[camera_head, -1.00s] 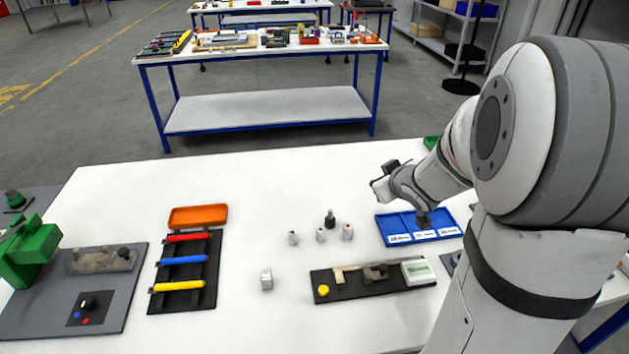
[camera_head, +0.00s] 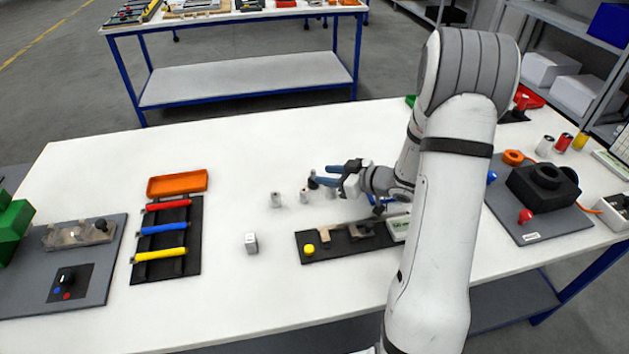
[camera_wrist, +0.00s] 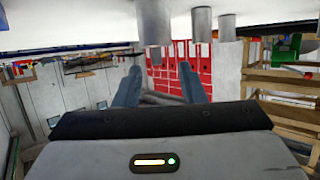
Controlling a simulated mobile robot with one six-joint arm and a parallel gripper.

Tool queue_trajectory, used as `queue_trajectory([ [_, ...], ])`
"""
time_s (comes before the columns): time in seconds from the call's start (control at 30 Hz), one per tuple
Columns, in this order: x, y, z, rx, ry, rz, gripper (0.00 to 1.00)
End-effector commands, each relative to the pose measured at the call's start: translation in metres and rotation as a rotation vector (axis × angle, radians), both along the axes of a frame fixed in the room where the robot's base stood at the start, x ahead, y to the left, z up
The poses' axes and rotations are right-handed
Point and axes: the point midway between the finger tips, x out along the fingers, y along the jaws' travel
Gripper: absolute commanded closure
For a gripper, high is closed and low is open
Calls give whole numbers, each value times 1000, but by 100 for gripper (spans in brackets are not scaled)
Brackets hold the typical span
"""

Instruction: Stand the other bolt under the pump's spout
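Several small grey upright cylinders, perhaps the bolts, stand mid-table; one (camera_head: 277,199) is left of my gripper (camera_head: 323,176), another (camera_head: 304,195) just before its fingertips. A dark-topped piece (camera_head: 312,181) shows at the fingertips. A pale block-like piece (camera_head: 251,243) stands nearer. In the wrist view, which is upside down, my blue fingers (camera_wrist: 160,80) are spread with nothing clearly between them; grey cylinders (camera_wrist: 154,22) and (camera_wrist: 226,28) stand beyond. I cannot tell which fixture is the pump; a green device (camera_head: 14,228) at far left is cut off by the picture edge.
A black fixture board (camera_head: 340,255) with a yellow button lies before the gripper. A rack with red, blue and yellow bars (camera_head: 163,228) and an orange tray (camera_head: 177,183) lie left. A grey board (camera_head: 548,230) with a black block is right. Table between rack and pale piece is clear.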

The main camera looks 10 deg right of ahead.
Motion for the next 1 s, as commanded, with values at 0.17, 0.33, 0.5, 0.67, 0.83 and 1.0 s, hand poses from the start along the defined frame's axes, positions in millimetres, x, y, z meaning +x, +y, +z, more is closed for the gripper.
queue_trajectory([
  [0.17,9,8,-4,0,0,1,63],
  [0.33,28,23,-12,0,1,2,63],
  [0.5,40,34,-19,-2,0,-1,63],
  [0.67,42,36,-20,-1,-1,-3,63],
  [0.83,42,35,-20,-1,0,-3,68],
  [1.0,42,35,-20,-2,0,-4,82],
])
